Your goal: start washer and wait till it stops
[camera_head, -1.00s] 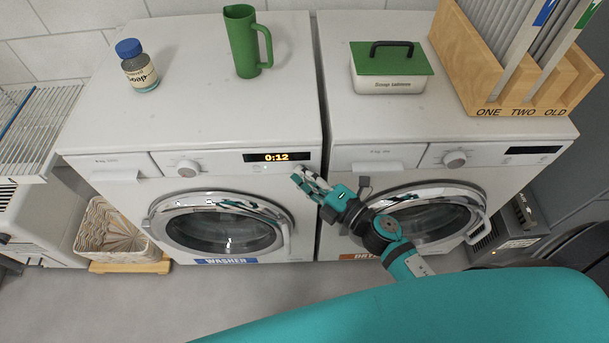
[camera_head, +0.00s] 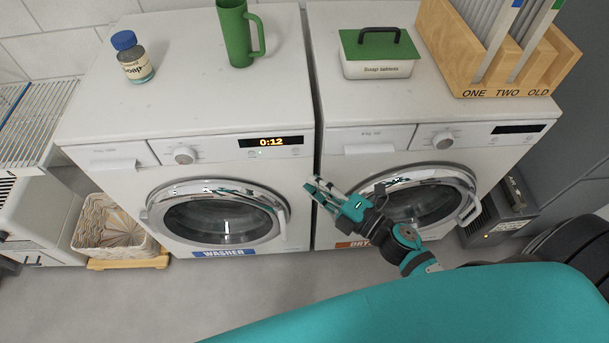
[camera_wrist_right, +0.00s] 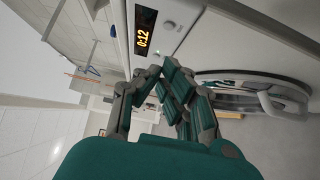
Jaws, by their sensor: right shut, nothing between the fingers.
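The white washer (camera_head: 112,190) stands at the left with a blue label reading WASHER (camera_head: 223,253) below its round door (camera_head: 222,219). The door looks closed. Its display (camera_head: 267,143) is lit and reads 0:12, with a small green light just below. The display also shows in the right wrist view (camera_wrist_right: 142,37). A round knob (camera_head: 185,155) sits left of the display. My right gripper (camera_head: 312,187) is shut and empty, in front of the gap between the washer and the dryer, below and right of the display. My left gripper is not in view.
The dryer (camera_head: 350,170) stands to the right, its display dark. A soap bottle (camera_head: 136,62) and green jug (camera_head: 235,35) stand on the washer. A soap tablets box (camera_head: 378,69) and wooden rack (camera_head: 440,40) stand on the dryer.

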